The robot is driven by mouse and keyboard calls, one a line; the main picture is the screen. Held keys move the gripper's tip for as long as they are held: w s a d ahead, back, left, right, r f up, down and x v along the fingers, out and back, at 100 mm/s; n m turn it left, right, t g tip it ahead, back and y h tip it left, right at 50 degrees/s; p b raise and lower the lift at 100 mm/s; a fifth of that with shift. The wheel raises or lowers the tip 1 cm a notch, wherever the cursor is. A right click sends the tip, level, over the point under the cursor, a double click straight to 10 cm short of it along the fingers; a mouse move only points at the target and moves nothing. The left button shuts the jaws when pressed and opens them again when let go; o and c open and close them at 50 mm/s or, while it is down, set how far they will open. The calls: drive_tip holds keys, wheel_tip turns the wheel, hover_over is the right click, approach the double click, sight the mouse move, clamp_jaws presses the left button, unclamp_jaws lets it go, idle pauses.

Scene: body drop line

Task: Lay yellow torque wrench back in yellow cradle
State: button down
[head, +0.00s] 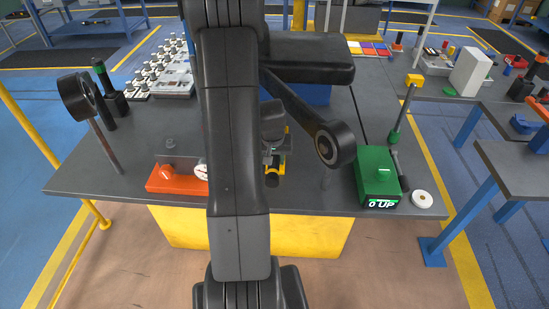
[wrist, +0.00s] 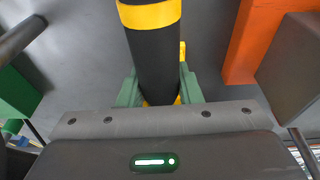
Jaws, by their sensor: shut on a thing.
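The torque wrench (head: 272,178) shows in the head view near the front middle of the dark table, just right of my arm. Its black handle with a yellow band (wrist: 155,50) runs up the middle of the wrist view. My gripper (wrist: 160,88) is shut on the handle, with a green jaw on each side. In the head view my arm hides most of the gripper and wrench. A small yellow part shows beside the handle; I cannot tell whether it belongs to the yellow cradle. The cradle is not clearly visible.
An orange block (head: 175,180) with a white gauge stands left of my arm on the table (head: 310,195). A green box (head: 378,178) marked "0 UP" and a white disc (head: 422,199) stand at the right front. A black ring on a post (head: 106,148) rises at the left.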

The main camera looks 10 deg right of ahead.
drive_tip(key=shift+s+b+x, duration=0.25)
drive_tip(key=shift+b+x, duration=0.9)
drive_tip(key=shift+b, duration=0.05)
drive_tip(key=c, duration=0.9)
unclamp_jaws()
drive_tip(key=shift+a, duration=0.1)
drive_tip(key=shift+c, duration=0.2)
drive_tip(key=shift+f, duration=0.1)
drive_tip(key=shift+w+d+p+v, duration=0.1)
drive_tip(key=shift+w+p+v, duration=0.1)
drive_tip(key=shift+p+v, duration=0.65)
drive_tip(key=shift+w+d+p+v, duration=0.15)
drive_tip(key=shift+p+v, duration=0.35)
drive_tip(key=shift+v, duration=0.7)
drive_tip(key=shift+w+p+v, duration=0.3)
drive_tip(key=shift+p+v, duration=0.4)
drive_tip(key=shift+v, duration=0.3)
drive_tip(key=b+x, duration=0.1)
drive_tip(key=x, duration=0.1)
drive_tip(key=b+x, duration=0.2)
drive_tip(key=s+b+x, duration=0.1)
drive_tip(key=x, duration=0.1)
drive_tip(key=shift+s+a+f, duration=0.15)
drive_tip(key=shift+a+f, duration=0.05)
drive_tip(key=shift+a, duration=0.05)
drive_tip(key=shift+r+p, duration=0.3)
drive_tip(key=shift+r, duration=0.15)
